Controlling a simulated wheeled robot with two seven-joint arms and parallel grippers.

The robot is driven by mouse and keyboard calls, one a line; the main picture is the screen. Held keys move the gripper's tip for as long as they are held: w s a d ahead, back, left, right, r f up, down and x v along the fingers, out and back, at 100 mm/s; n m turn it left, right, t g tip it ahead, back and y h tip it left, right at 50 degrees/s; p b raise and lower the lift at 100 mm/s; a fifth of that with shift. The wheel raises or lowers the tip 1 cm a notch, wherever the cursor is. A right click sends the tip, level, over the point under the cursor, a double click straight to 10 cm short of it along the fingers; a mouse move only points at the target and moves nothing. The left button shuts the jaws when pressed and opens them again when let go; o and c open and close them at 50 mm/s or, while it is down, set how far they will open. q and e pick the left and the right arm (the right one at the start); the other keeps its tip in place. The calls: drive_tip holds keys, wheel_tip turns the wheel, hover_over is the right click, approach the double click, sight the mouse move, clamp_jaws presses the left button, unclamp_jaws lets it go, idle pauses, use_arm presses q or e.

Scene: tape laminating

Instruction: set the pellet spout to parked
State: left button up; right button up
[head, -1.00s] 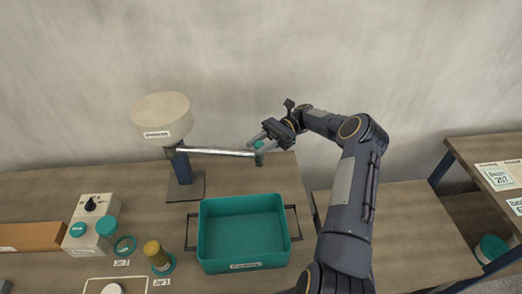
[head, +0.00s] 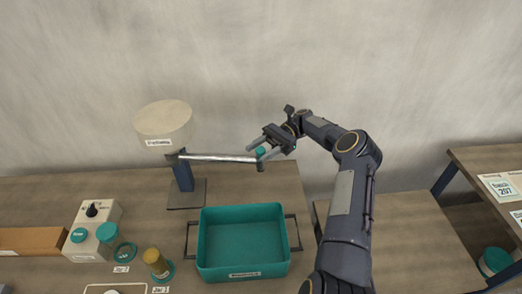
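The pellet spout (head: 218,157) is a thin metal tube reaching right from the hopper's stand, with a dark downturned end and a teal knob (head: 260,152) on top. The cream hopper (head: 164,121) sits on a blue post above a grey base. My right gripper (head: 256,153) is at the spout's free end, its two fingers apart, one on each side of the knob. Whether either finger touches the knob cannot be made out. The spout's end is behind the teal bin (head: 241,274), above the table. My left gripper is not in view.
A control box (head: 91,225) with a dial and teal buttons stands at the left, near a jar with a mustard lid (head: 156,263) and a teal ring (head: 125,252). A brown box (head: 33,241) lies far left.

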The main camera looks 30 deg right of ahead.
wheel_tip(320, 180, up, 3)
drive_tip(key=shift+f, duration=0.1)
drive_tip(key=s+a+r+b, duration=0.3)
drive_tip(key=s+a+r, duration=0.4)
drive_tip(key=s+r, duration=0.3)
drive_tip(key=shift+s+a, duration=0.4)
drive_tip(key=shift+s, duration=0.4)
drive_tip(key=shift+r, duration=0.1)
drive_tip(key=shift+c, duration=0.5)
